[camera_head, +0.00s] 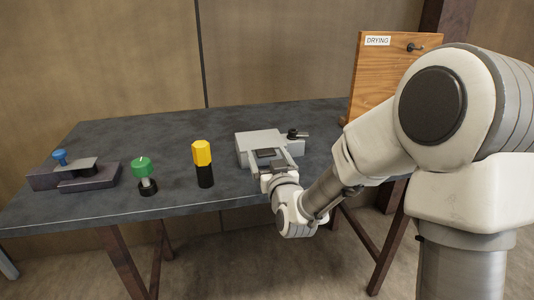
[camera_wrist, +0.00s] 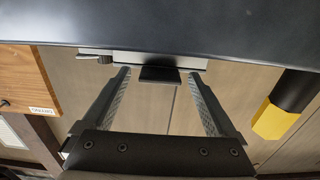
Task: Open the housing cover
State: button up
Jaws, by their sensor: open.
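The grey housing (camera_head: 258,137) sits closed-looking on the dark table, right of the middle in the head view. A flat black tab (camera_wrist: 160,74) sticks out from its near side; it also shows in the head view (camera_head: 265,153). A black knob or lever (camera_head: 297,134) is at its right end. My gripper (camera_wrist: 158,76) is open in front of the housing, with one finger on each side of the tab and gaps between. I cannot tell where the cover's seam runs. In the wrist view only a thin grey edge of the housing (camera_wrist: 150,57) shows.
Left of the housing stand a yellow-and-black post (camera_head: 202,153), a green-topped knob (camera_head: 141,167) and a dark block with a blue knob (camera_head: 75,174). A wooden panel marked DRYING (camera_head: 375,75) stands at the right. The table (camera_head: 120,140) is clear behind these.

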dwell(0.3)
grip_shut()
dwell(0.3)
